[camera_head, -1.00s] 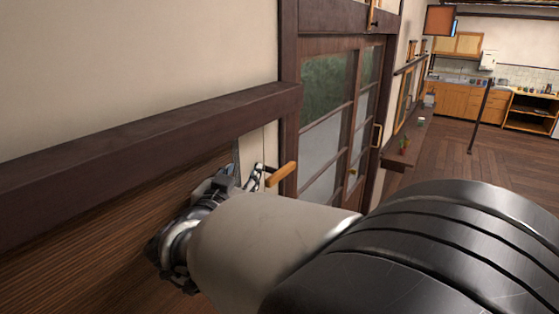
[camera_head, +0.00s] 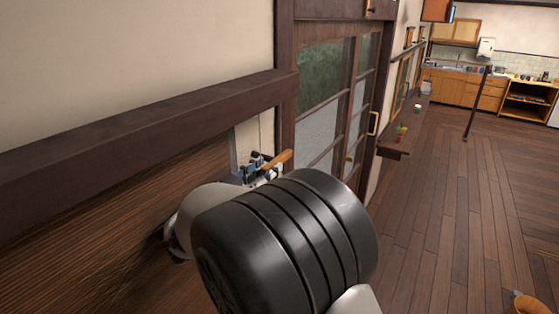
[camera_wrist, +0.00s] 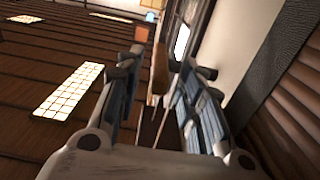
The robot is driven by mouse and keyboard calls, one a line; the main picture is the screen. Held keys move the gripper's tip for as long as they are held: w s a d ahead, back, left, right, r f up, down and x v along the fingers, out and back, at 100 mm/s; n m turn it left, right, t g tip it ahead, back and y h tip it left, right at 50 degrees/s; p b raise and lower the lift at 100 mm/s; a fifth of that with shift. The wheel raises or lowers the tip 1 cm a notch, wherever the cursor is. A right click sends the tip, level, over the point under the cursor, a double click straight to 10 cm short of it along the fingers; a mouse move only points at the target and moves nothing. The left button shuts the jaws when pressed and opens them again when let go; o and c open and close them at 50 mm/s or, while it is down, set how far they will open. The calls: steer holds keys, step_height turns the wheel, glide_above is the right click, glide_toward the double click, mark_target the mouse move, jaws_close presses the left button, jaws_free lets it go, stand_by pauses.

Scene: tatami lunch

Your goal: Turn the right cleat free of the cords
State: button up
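An orange-brown wooden cleat (camera_head: 277,160) sticks out beside the dark door post in the head view. It also shows as a brown bar in the wrist view (camera_wrist: 160,70). A thin cord (camera_head: 260,130) hangs above it on the pale panel; two thin cords (camera_wrist: 155,122) show in the wrist view. My gripper (camera_wrist: 166,68) is open, with the cleat and cords seen between its fingers. In the head view my gripper (camera_head: 258,168) is right beside the cleat, mostly hidden behind my arm. I cannot tell if it touches the cleat or how the cords sit on it.
A dark wooden rail (camera_head: 140,140) runs along the wall above my arm. A glazed sliding door (camera_head: 325,110) stands to the right of the cleat, with a small dark shelf (camera_head: 395,150) beyond. The wooden floor (camera_head: 440,210) at right is largely clear.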

mark_target(279, 161)
steer(key=x, duration=0.7)
steer(key=shift+a, duration=0.1)
steer(key=shift+c, duration=0.6)
jaws_close()
